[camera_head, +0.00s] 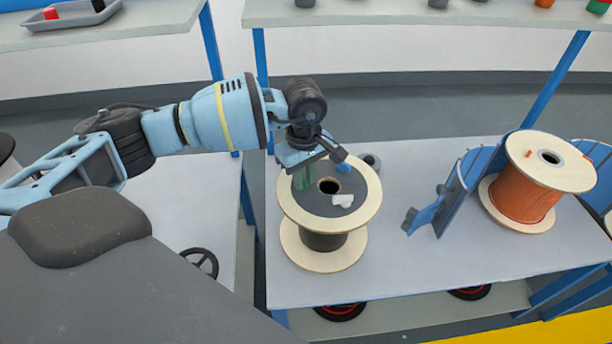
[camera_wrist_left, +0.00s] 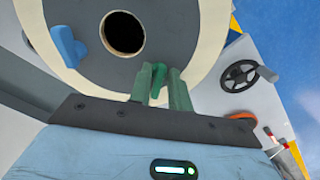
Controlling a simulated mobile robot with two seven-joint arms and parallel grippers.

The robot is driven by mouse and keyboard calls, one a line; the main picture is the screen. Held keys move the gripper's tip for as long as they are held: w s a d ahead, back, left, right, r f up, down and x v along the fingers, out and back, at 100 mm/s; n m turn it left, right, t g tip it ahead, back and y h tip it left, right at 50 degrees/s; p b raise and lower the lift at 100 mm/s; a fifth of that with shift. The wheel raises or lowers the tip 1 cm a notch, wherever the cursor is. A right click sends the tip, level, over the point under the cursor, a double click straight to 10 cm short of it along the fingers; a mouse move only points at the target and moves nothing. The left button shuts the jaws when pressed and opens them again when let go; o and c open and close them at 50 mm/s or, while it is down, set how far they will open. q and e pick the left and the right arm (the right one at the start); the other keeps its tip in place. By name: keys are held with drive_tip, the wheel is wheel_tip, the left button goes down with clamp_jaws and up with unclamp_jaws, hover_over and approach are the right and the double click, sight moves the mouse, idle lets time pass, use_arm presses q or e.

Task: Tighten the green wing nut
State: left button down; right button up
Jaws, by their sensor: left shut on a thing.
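A dark-cored cable spool (camera_head: 350,250) with pale wooden flanges stands upright on the table, with a grey disc (camera_head: 325,206) on its top. My left gripper (camera_head: 304,180) reaches down onto the left part of this disc. In the left wrist view, its two grey-green fingers (camera_wrist_left: 161,88) are shut on the green wing nut (camera_wrist_left: 158,80), whose upper part shows between them. In the head view the fingers hide most of the nut. A blue wing nut (camera_head: 341,155) and a white wing nut (camera_head: 343,200) sit on the disc, apart from my gripper. My right gripper is not in view.
An orange spool (camera_head: 525,203) stands at the right beside blue curved panels (camera_head: 466,180). A black handwheel (camera_head: 201,262) is at the lower left. A shelf with small items runs along the back.

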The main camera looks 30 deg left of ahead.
use_arm(q)
drive_tip(key=m+b, duration=0.2)
drive_tip(key=m, duration=0.3)
drive_tip(key=shift+s+a+f+m, duration=0.1)
drive_tip(key=shift+m, duration=0.2)
drive_tip(key=m+b, duration=0.1)
drive_tip(key=m, duration=0.2)
drive_tip(key=shift+a, duration=0.1)
drive_tip(key=shift+m+b, duration=0.4)
drive_tip(key=shift+m, duration=0.6)
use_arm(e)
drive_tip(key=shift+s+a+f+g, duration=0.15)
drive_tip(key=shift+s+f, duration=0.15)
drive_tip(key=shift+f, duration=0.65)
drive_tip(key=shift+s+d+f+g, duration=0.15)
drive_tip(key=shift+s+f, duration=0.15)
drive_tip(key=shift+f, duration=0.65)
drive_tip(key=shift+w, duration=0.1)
use_arm(q)
drive_tip(key=c, duration=1.5)
unclamp_jaws()
drive_tip(key=shift+s, duration=0.1)
drive_tip(key=shift+r, duration=0.2)
wheel_tip(320, 180, up, 8)
drive_tip(key=shift+f, duration=0.15)
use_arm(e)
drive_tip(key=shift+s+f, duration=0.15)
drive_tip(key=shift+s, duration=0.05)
